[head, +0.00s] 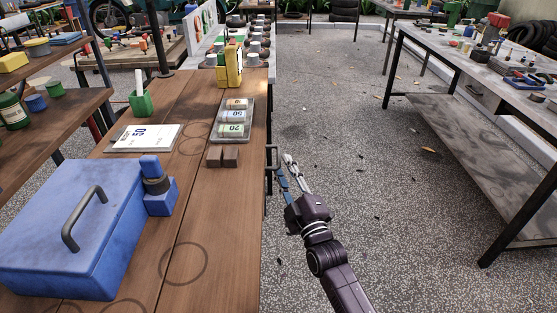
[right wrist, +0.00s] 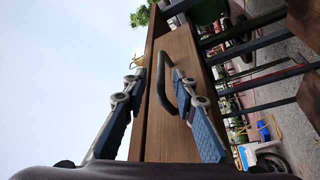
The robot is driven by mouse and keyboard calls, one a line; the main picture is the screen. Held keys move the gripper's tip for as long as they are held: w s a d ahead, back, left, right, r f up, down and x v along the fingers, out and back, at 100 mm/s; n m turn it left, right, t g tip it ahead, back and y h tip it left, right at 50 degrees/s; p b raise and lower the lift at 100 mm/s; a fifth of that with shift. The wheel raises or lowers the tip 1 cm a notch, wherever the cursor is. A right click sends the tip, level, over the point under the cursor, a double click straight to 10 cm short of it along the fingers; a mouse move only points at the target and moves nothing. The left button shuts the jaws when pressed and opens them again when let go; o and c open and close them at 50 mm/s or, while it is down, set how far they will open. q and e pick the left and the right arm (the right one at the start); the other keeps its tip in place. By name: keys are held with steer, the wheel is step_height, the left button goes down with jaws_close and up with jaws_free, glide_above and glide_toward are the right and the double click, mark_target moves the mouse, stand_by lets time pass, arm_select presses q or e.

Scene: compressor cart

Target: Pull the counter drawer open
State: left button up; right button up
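The counter (head: 222,200) has a brown wooden top, and its right side faces the aisle. A dark bar handle (head: 271,156) stands out from that side. In the right wrist view the handle (right wrist: 163,84) is a curved grey bar on the wooden drawer front (right wrist: 180,55). The drawer front looks in line with the counter edge. My right gripper (head: 286,171) is just right of the handle in the head view. In the right wrist view its two fingers (right wrist: 160,80) are spread, with the handle showing between them. I cannot tell whether they touch it. My left gripper is out of view.
The speckled floor (head: 350,140) right of the counter is clear up to another workbench (head: 490,125).

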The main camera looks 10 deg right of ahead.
mark_target(278, 156)
steer(key=shift+x, duration=2.35)
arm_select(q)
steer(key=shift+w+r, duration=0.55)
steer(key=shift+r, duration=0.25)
arm_select(e)
steer(key=shift+f, duration=0.15)
jaws_close()
